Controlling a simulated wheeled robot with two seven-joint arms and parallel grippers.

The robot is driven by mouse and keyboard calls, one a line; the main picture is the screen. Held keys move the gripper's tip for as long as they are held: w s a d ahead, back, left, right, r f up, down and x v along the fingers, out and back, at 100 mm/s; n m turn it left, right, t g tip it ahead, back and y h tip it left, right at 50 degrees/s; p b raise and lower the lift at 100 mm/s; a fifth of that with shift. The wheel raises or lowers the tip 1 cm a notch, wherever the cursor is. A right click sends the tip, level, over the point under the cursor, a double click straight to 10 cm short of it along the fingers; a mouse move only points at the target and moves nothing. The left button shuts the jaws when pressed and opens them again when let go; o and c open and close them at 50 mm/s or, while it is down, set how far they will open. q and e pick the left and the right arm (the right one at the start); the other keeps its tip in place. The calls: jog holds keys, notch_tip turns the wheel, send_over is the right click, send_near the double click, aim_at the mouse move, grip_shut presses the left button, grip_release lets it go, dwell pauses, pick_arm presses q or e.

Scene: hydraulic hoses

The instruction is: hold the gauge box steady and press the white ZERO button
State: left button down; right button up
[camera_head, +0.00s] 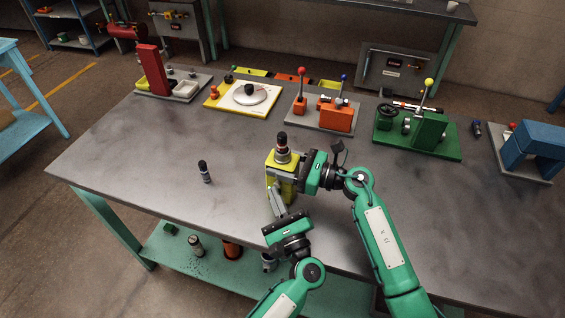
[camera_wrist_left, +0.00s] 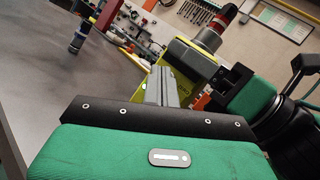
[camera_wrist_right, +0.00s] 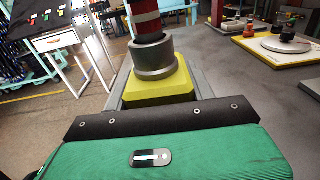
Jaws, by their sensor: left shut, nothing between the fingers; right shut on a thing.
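The gauge box (camera_head: 273,164) is yellow and stands upright near the table's front edge, with a dark-banded, red-marked fitting (camera_head: 282,143) on top. My right gripper (camera_head: 300,170) is shut on the box from the right. The box's yellow top (camera_wrist_right: 158,90) also shows in the right wrist view. My left gripper (camera_head: 276,194) is shut and empty, its fingertips close to the near side of the box. In the left wrist view its grey fingers (camera_wrist_left: 161,86) point at the box (camera_wrist_left: 190,57); I cannot tell whether they touch. I cannot make out the white ZERO button.
A small dark cylinder (camera_head: 204,171) stands on the table to the left. Along the back are a red-post fixture (camera_head: 151,70), a yellow plate (camera_head: 214,97), an orange block fixture (camera_head: 337,117), a green fixture (camera_head: 430,132) and a blue one (camera_head: 535,145). The left-middle table is mostly clear.

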pick_arm(q)
jog(key=shift+w, duration=0.1)
dwell(0.3)
jog(key=shift+w+d, duration=0.15)
jog(key=shift+w, duration=0.25)
jog(key=shift+s, duration=0.15)
jog(key=shift+s+a, duration=0.2)
jog(key=shift+s, duration=0.1)
jog(key=shift+s+a, duration=0.35)
jog(key=shift+s, duration=0.6)
jog(key=shift+s+a, duration=0.35)
jog(key=shift+s, duration=0.6)
jog(key=shift+s+a, duration=0.35)
jog(key=shift+s, duration=0.6)
